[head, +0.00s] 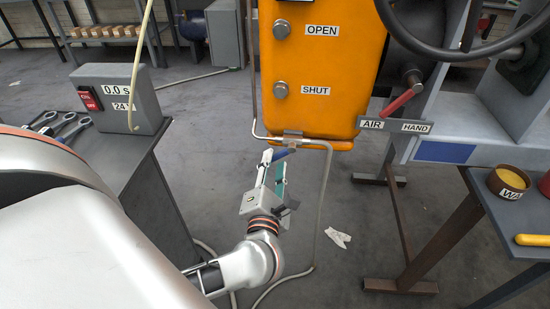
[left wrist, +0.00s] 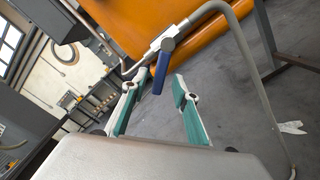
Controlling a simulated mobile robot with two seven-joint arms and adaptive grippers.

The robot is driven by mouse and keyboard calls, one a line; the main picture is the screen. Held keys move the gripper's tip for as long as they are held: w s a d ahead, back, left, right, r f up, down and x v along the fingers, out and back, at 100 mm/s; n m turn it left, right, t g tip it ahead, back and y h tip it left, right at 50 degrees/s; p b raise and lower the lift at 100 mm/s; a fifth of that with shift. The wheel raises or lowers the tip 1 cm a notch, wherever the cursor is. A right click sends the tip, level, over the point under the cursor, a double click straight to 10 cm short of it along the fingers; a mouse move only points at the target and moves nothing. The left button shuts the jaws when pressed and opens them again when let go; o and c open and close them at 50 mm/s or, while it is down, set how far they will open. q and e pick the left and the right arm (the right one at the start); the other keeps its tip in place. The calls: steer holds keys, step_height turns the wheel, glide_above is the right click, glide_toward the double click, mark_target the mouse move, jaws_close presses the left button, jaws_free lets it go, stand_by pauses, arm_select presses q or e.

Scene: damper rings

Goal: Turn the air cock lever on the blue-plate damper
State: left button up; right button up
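The air cock (head: 292,138) sits on the thin pipe under the orange actuator box (head: 325,65). Its blue lever (head: 283,153) is partly hidden by my gripper in the head view. In the left wrist view the blue lever (left wrist: 162,66) hangs down at a slant from the cock's metal body (left wrist: 172,37). My left gripper (head: 274,162) is open just below the cock, its teal-padded fingers apart. In the left wrist view the gripper (left wrist: 155,85) has the lever's lower end close to the gap between its fingertips. A blue plate (head: 445,152) shows on the grey frame. My right gripper is out of view.
A bent pipe (head: 325,200) runs down right of my gripper. A red lever (head: 402,100) sits by the AIR and HAND labels. A grey bench (head: 140,160) with a timer box (head: 118,97) and spanners stands left; a table (head: 515,220) with a brown pot (head: 508,181) stands right.

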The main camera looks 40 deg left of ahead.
arm_select(q)
steer(key=v, duration=0.9)
steer(key=shift+s+d, duration=0.1)
steer(key=shift+s, duration=0.05)
